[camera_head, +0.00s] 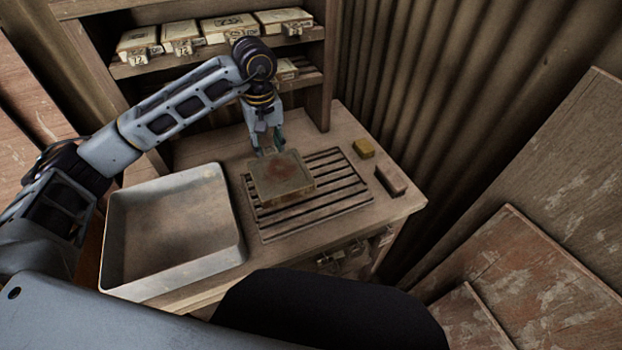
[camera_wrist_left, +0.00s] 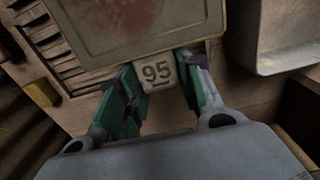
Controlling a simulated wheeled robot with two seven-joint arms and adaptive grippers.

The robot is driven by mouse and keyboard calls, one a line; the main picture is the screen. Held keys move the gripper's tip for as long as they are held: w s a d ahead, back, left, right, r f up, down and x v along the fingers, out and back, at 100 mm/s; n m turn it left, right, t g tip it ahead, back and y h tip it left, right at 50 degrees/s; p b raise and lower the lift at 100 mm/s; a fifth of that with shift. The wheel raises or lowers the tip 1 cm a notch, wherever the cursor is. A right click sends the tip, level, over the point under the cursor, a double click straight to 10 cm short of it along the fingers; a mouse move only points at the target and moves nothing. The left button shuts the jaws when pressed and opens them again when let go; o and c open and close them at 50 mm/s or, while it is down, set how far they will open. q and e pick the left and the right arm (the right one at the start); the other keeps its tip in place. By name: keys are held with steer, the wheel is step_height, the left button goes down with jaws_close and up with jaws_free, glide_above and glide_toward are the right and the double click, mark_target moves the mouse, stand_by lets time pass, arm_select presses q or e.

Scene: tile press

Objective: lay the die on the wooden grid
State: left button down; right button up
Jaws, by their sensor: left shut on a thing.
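The die (camera_head: 281,177) is a flat square block with a worn reddish-brown top and a raised rim. In the head view it is over the left part of the wooden grid (camera_head: 345,195); I cannot tell whether it touches the slats. My left gripper (camera_head: 265,151) is at the die's far edge, shut on its tab. In the left wrist view the green-padded fingers (camera_wrist_left: 157,83) close on both sides of the tab marked 95 (camera_wrist_left: 157,72), and the die's plate (camera_wrist_left: 140,25) fills the top. The grid's slats (camera_wrist_left: 48,50) show beside it. My right gripper is not in view.
A deep metal tray (camera_head: 232,225) stands left of the grid. A yellow block (camera_head: 364,148) and a brown block (camera_head: 391,180) lie to its right. A shelf (camera_head: 150,66) at the back holds several labelled dies. A corrugated wall (camera_head: 430,80) bounds the right side.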

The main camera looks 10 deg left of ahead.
arm_select(q)
steer(key=shift+r, duration=0.1)
stand_by(0.3)
steer(key=shift+f, duration=3.15)
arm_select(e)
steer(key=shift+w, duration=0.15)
arm_select(q)
steer(key=shift+f, duration=1.85)
steer(key=shift+f, duration=0.1)
steer(key=c, duration=1.4)
jaws_free()
steer(key=shift+f, duration=0.1)
steer(key=o, duration=0.4)
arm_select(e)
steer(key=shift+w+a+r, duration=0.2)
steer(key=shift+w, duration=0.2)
